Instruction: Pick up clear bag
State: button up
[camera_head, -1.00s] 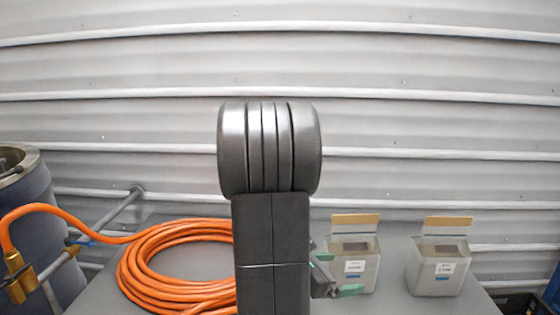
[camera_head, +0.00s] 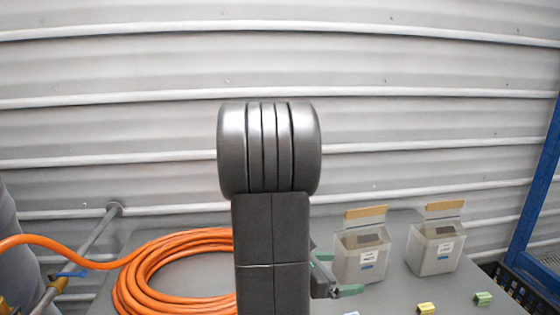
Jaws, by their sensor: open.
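Two pale, see-through bags with tan top strips, dark openings and white-and-blue labels stand upright on the grey table (camera_head: 405,298). The nearer left bag (camera_head: 362,262) is just right of my gripper in the picture. The right bag (camera_head: 436,250) stands beside it with a gap between them. My gripper (camera_head: 337,274) shows its green-tipped fingers at the right side of my arm, open, with the tips overlapping the left edge of the left bag in the picture. I cannot tell the depth between them. My arm hides part of the gripper.
An orange hose (camera_head: 150,275) lies coiled on the table to the left, partly behind my arm. Small yellow (camera_head: 426,308) and green (camera_head: 482,298) blocks lie near the front right. A blue post (camera_head: 540,185) and a dark crate (camera_head: 520,290) stand at the right. A corrugated wall closes the back.

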aim_at(428, 253)
jog(key=j+z, duration=0.2)
jog(key=z, duration=0.15)
jog(key=j+z, duration=0.3)
jog(key=k+z, duration=0.1)
jog(key=z, duration=1.2)
